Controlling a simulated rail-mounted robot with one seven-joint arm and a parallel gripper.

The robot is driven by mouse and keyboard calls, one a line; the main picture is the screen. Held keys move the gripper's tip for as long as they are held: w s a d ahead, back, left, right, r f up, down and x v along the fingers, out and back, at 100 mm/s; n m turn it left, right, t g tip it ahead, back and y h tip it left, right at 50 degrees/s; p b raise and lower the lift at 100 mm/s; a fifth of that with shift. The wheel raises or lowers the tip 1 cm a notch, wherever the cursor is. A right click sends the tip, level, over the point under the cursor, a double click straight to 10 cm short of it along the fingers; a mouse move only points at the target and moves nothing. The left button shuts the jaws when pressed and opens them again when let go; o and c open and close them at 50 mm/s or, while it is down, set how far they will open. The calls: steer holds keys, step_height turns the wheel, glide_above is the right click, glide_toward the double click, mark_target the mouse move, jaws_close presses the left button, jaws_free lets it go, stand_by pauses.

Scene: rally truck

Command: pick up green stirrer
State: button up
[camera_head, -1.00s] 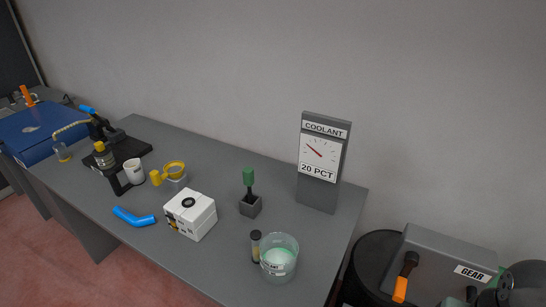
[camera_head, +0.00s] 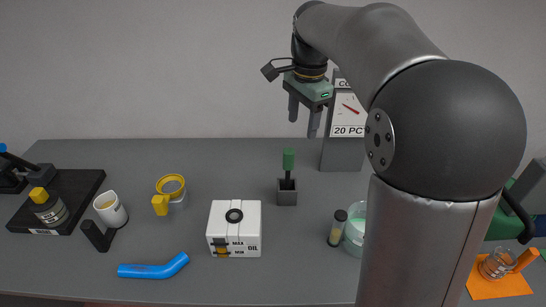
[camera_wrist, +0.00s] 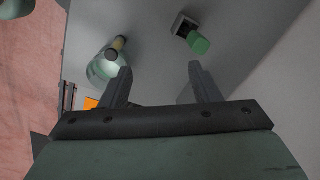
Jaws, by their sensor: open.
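The green stirrer (camera_head: 288,160) stands upright in a small grey square holder (camera_head: 287,197) on the table, its green handle on top of a dark shaft. In the wrist view its green handle (camera_wrist: 199,44) shows near the top, with the holder (camera_wrist: 184,25) beside it. My gripper (camera_head: 302,135) is open and empty, in the air above the table, pointing down. It appears higher in the picture than the stirrer and slightly to its right. In the wrist view the fingers (camera_wrist: 157,82) are apart, and the stirrer lies beyond the right finger's tip.
The coolant sign (camera_head: 342,151) stands behind.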

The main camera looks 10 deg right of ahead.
steer(key=w+a+f+m+b, duration=0.1)
steer(key=w+f+m+b, duration=0.15)
steer(key=w+m, duration=0.45)
steer(key=n, duration=0.1)
glide_toward(289, 159)
steer(key=f, duration=0.2)
steer(key=w+f, duration=0.1)
steer(key=f, duration=0.1)
steer(key=w+f, duration=0.1)
steer(key=f, duration=0.1)
steer(key=shift+w+a, duration=0.1)
steer(key=shift+a, duration=0.15)
steer(key=shift+d+f+p, duration=0.15)
steer(key=shift+f+p, duration=0.25)
steer(key=shift+f, duration=0.95)
steer(key=shift+d+f+p, duration=0.15)
steer(key=shift+f+p, duration=0.25)
steer(key=shift+f, duration=1)
steer(key=c, duration=1.1)
